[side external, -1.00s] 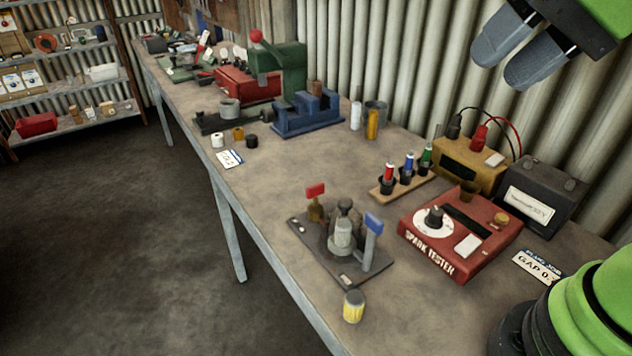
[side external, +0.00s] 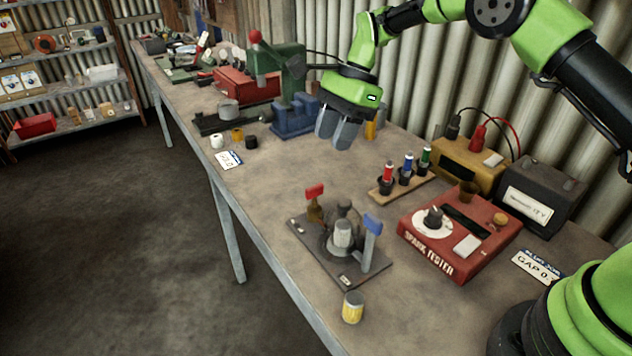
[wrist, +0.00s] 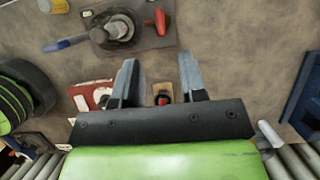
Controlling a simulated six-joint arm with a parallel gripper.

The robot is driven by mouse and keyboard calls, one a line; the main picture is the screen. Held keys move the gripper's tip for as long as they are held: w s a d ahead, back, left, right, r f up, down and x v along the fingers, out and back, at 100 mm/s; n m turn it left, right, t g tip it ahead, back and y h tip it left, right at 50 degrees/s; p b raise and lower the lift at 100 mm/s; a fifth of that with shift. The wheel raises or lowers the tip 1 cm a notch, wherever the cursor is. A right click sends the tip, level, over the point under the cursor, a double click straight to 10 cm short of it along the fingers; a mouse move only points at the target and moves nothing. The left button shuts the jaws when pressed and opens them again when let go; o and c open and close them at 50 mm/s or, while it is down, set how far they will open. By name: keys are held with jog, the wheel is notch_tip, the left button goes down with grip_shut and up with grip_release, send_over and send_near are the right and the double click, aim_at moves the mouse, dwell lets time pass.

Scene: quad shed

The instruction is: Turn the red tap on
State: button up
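The red tap (side external: 315,192) has a red lever on a brass body and stands on the far left of a dark base plate (side external: 362,275). My gripper (side external: 333,143) is open and empty in the air above the bench, farther back than the taps. Its two fingers (wrist: 158,68) are apart in the wrist view.
A red spark tester (side external: 465,247) stands right of the plate, with a wooden rack (side external: 403,184) of coloured tubes behind it. A blue vise (side external: 293,120) is behind my gripper. A yellow can (side external: 353,308) stands near the front edge. Bench left of the rack looks clear.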

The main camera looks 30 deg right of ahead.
aim_at(315, 185)
jog(key=x, duration=1)
grip_shut()
